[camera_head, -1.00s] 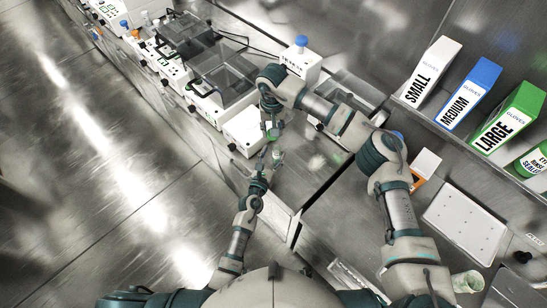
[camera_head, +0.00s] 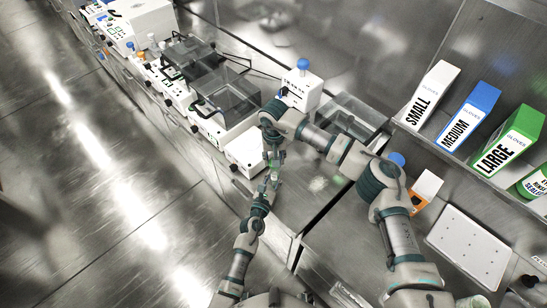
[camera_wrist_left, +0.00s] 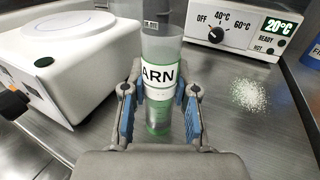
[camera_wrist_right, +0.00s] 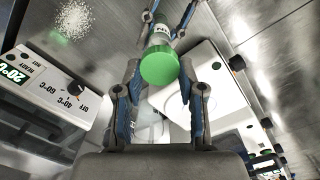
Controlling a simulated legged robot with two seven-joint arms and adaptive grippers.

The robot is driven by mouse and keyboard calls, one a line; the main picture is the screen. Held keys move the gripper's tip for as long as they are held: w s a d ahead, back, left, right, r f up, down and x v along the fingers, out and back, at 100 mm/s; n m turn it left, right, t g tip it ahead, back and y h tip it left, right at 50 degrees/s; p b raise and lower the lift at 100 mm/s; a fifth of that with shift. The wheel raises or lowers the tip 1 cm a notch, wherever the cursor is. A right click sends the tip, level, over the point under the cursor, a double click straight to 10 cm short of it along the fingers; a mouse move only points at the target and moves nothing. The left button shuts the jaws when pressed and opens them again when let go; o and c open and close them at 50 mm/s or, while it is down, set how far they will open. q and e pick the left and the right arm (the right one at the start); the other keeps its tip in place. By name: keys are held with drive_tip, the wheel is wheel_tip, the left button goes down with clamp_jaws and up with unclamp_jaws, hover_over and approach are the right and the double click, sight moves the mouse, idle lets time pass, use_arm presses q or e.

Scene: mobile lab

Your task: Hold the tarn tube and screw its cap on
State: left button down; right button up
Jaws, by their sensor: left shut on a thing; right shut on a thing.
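The tarn tube (camera_wrist_left: 160,75) is clear, with a white label reading "ARN" and green at its lower end. My left gripper (camera_wrist_left: 160,92) is shut around it and holds it upright above the counter; this gripper also shows in the head view (camera_head: 270,187). My right gripper (camera_wrist_right: 160,75) is directly above, shut on the green cap (camera_wrist_right: 158,66). In the right wrist view the cap lines up with the tube's top, and the labelled tube (camera_wrist_right: 163,30) shows beyond it. The thread is hidden, so I cannot tell how tightly the cap sits. In the head view the right gripper (camera_head: 274,155) points down.
A white device with a round top (camera_wrist_left: 75,50) stands close beside the tube. A heater with a dial and 20°C display (camera_wrist_left: 232,32) stands behind. White powder (camera_wrist_left: 250,95) lies on the counter. Glove boxes (camera_head: 470,116) stand on the right shelf.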

use_arm(q)
drive_tip(key=shift+d, duration=0.25)
use_arm(e)
drive_tip(key=shift+d+f, duration=0.35)
drive_tip(key=shift+f, duration=0.1)
use_arm(q)
drive_tip(key=shift+d, duration=0.75)
drive_tip(key=shift+a, duration=0.7)
use_arm(e)
drive_tip(key=shift+f, duration=0.15)
use_arm(q)
drive_tip(key=shift+a, duration=0.2)
use_arm(e)
drive_tip(key=shift+a+f, duration=0.15)
drive_tip(key=shift+f, duration=0.35)
use_arm(q)
drive_tip(key=shift+d, duration=0.3)
use_arm(e)
drive_tip(key=shift+d+f, duration=0.25)
drive_tip(key=shift+d, duration=0.05)
use_arm(q)
drive_tip(key=shift+d, duration=0.5)
drive_tip(key=shift+a, duration=0.55)
use_arm(e)
drive_tip(key=shift+f, duration=0.1)
use_arm(q)
drive_tip(key=shift+a, duration=0.15)
use_arm(e)
drive_tip(key=shift+a+f, duration=0.15)
